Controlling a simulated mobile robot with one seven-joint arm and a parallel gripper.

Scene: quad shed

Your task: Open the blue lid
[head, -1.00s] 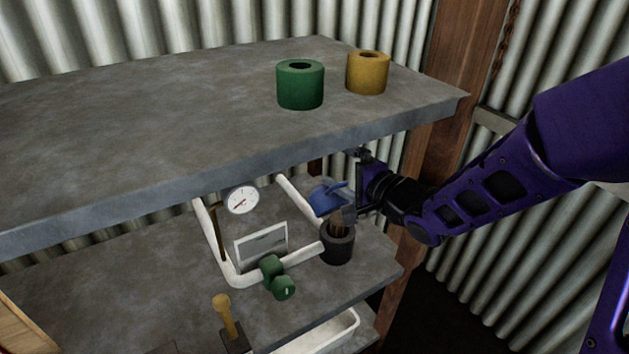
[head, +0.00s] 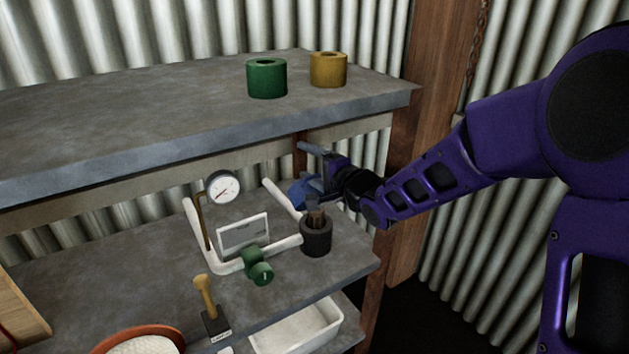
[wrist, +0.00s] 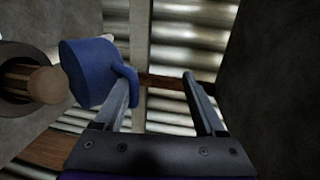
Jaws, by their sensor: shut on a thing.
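The blue lid (head: 303,191) shows in the head view just behind the dark pot, partly hidden by my gripper. In the wrist view the rounded blue piece (wrist: 88,73) is at the left, and its curved handle meets my left finger. My gripper (head: 314,176) is on its side under the upper shelf board, with one finger high and one low by the lid. In the wrist view my gripper's fingers (wrist: 160,92) stand well apart. The hold is on the lid's handle side, but the exact contact is hard to see.
The dark pot (head: 316,238) with brushes stands close by. A white pipe frame with a gauge (head: 222,187) and green valve (head: 257,263) is to its left. The upper shelf (head: 150,125) is just above my gripper, carrying a green roll (head: 266,80) and yellow roll (head: 328,71).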

